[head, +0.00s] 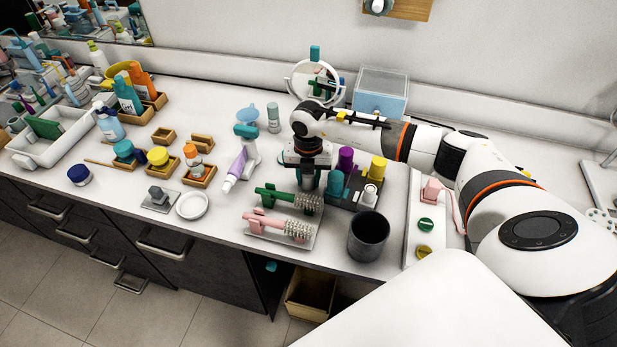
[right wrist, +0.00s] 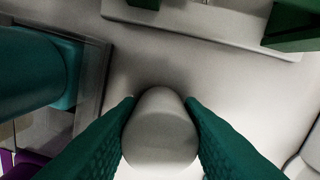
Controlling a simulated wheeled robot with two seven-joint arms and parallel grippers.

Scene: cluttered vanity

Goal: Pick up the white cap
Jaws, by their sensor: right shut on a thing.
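The white cap (right wrist: 160,135) is a smooth, rounded, pale piece between the two teal fingers of my right gripper in the right wrist view. The fingers touch it on both sides, and the gripper is shut on it. In the head view my right gripper (head: 307,178) points down over the counter, behind the hairbrushes and left of the dark organizer. I cannot make out the cap there, as the gripper hides it. Whether the cap touches the counter is not clear. My left gripper is not in view.
A dark organizer (head: 343,203) with teal, purple and yellow bottles stands close to the right of the gripper. A tray (head: 262,238) with green and pink brushes lies in front. A purple-and-white tube (head: 236,168) is to the left, a dark cup (head: 369,236) to the front right.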

